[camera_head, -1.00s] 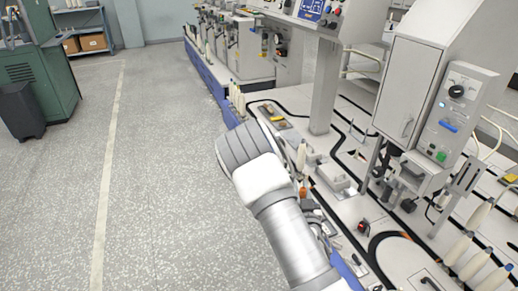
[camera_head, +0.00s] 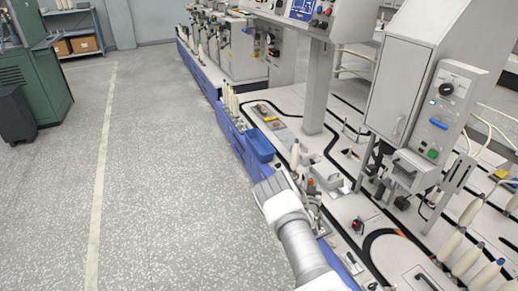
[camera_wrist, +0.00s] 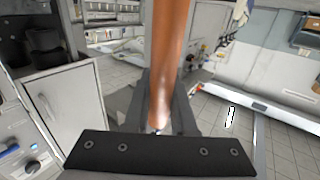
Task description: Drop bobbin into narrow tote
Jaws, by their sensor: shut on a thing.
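A smooth orange-brown bobbin (camera_wrist: 170,55) stands up through the middle of the wrist view, its top cut off by the frame edge. My gripper (camera_wrist: 162,112) is shut on its lower part, with dark fingers close on both sides. In the head view my pale wrist and forearm hide the fingers and most of the held bobbin. A narrow blue tote (camera_head: 259,146) is on the left edge of the machine bench, just beyond my wrist. The inside of the tote is hard to see.
The machine bench (camera_head: 290,98) carries black tracks, small fixtures and pale bobbins (camera_head: 466,258). A grey control cabinet (camera_head: 405,85) rises at right. Open speckled floor (camera_head: 160,190) lies to the left, with a green machine (camera_head: 38,80) beyond.

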